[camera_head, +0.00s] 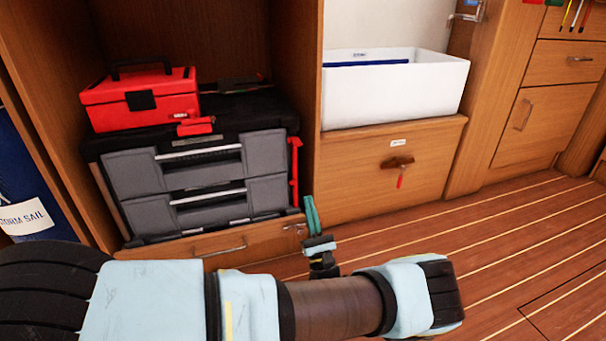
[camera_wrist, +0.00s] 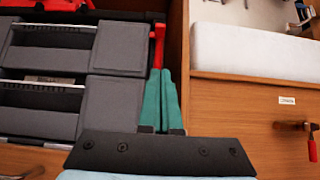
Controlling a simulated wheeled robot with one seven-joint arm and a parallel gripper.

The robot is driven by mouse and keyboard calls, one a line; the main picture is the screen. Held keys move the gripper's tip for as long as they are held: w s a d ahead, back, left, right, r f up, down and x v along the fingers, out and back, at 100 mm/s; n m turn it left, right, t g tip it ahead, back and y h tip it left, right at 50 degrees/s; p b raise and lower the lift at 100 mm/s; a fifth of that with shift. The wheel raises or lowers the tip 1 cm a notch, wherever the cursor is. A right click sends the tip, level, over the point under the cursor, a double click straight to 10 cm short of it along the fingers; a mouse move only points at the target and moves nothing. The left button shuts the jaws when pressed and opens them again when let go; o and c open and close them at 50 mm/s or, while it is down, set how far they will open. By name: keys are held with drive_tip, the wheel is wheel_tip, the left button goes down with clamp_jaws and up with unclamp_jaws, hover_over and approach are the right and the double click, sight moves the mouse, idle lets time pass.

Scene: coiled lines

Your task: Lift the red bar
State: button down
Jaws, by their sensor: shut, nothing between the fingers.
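The red bar (camera_head: 295,172) stands upright along the right side of the black and grey toolbox (camera_head: 196,212). In the wrist view the red bar (camera_wrist: 157,48) shows just beyond my fingertips, and its lower part is hidden by them. My gripper (camera_head: 309,199) has teal fingers that point up, close to the bar's lower end. In the wrist view the fingers of my gripper (camera_wrist: 161,73) are together with nothing between them. I cannot tell whether they touch the bar.
A smaller red toolbox (camera_head: 140,98) sits on top of the large one. The wooden cabinet's upright panel (camera_head: 308,110) is close to the right of the bar. A white bin (camera_head: 395,92) stands on a wooden drawer unit (camera_head: 360,180). The striped floor (camera_head: 500,235) at right is clear.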

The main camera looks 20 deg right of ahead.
drive_tip(key=w+r+b, duration=0.4)
drive_tip(key=w+r, duration=0.2)
drive_tip(key=r, duration=0.5)
drive_tip(key=shift+w+d, duration=0.35)
drive_tip(key=shift+d, duration=0.05)
wheel_tip(320, 180, up, 3)
drive_tip(key=p, duration=0.3)
drive_tip(key=shift+f+p, duration=0.1)
drive_tip(key=shift+p, duration=0.25)
drive_tip(key=p, duration=0.1)
approach(300, 144)
drive_tip(key=f, duration=0.3)
drive_tip(key=s+f, duration=0.1)
drive_tip(key=f, duration=0.1)
drive_tip(key=shift+a+f, duration=0.1)
drive_tip(key=shift+f, duration=0.05)
